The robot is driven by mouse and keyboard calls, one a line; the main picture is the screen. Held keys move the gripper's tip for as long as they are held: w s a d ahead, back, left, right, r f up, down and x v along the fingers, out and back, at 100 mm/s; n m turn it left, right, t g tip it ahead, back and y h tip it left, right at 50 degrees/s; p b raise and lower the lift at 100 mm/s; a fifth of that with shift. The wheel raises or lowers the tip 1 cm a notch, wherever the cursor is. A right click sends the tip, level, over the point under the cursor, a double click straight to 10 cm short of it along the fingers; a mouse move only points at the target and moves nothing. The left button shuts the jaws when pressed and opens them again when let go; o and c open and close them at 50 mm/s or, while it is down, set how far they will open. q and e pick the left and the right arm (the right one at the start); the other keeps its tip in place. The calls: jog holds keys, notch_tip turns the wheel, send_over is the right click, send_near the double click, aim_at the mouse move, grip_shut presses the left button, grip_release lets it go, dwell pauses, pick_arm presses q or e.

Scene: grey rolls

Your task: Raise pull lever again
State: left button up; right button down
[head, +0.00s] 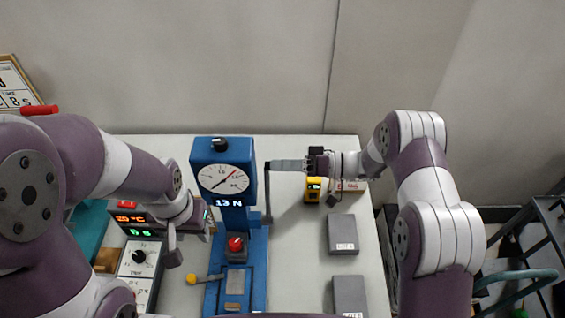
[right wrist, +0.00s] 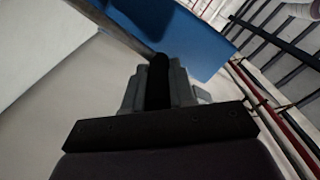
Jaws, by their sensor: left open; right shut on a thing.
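The blue press-like tester (head: 224,165) stands on the table with a round dial (head: 223,179) and a display reading 13 N. Its pull lever (head: 267,196) is a dark bar on the tester's right side, shown upright in the head view. My right gripper (head: 273,165) reaches in from the right and is shut on the lever's black grip (right wrist: 158,82), near the lever's upper end. The right wrist view shows the grip between both fingers and the tester's blue body (right wrist: 180,35) beyond. My left gripper (head: 188,235) is open and empty, left of the tester, above the table.
A red-topped part (head: 236,245) sits on the tester's base. A yellow-knobbed lever (head: 192,279) lies beside it. A controller with lit digits (head: 138,222) stands left. A yellow meter (head: 313,190) and grey boxes (head: 342,234) lie right. The table is bare between tester and boxes.

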jog(key=shift+f, duration=0.1)
dwell(0.3)
jog(key=c, duration=0.9)
grip_release()
jog(key=shift+w, duration=0.2)
jog(key=shift+d+f, duration=0.1)
jog(key=shift+d, duration=0.15)
jog(key=d+b, duration=0.5)
jog(key=d, duration=0.7)
jog(key=shift+d, duration=0.15)
